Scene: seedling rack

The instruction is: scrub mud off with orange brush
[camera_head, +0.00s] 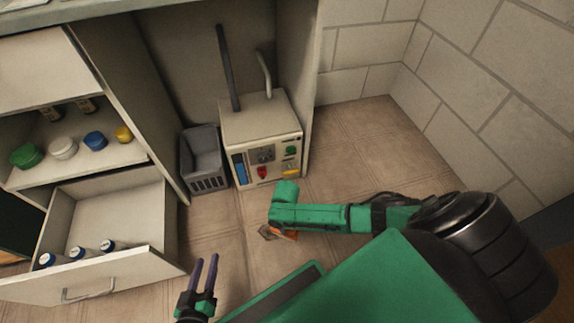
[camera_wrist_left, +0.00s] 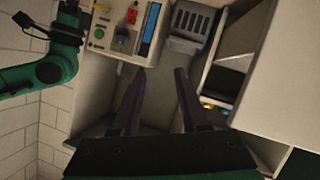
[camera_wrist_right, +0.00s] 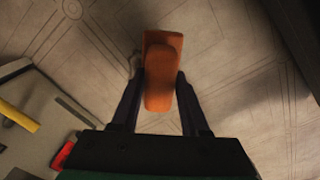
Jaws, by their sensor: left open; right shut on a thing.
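The orange brush (camera_wrist_right: 162,52) is between the fingers of my right gripper (camera_wrist_right: 160,80), which is shut on it over the tiled floor. In the head view a bit of the brush (camera_head: 290,235) shows below my right arm. A small brown-grey patch (camera_head: 267,232) shows beside it; I cannot tell whether this is mud or part of the brush. My left gripper (camera_head: 206,262) is open and empty, left of the brush and apart from it. Its two spread fingers also show in the left wrist view (camera_wrist_left: 160,75). The brush's underside is hidden.
A cream machine (camera_head: 262,140) with a green knob and red switch stands behind the brush, beside a grey basket (camera_head: 203,160). An open drawer (camera_head: 110,265) with several small bottles juts out at left, below a shelf of jars. Tiled floor at right (camera_head: 365,135) is clear.

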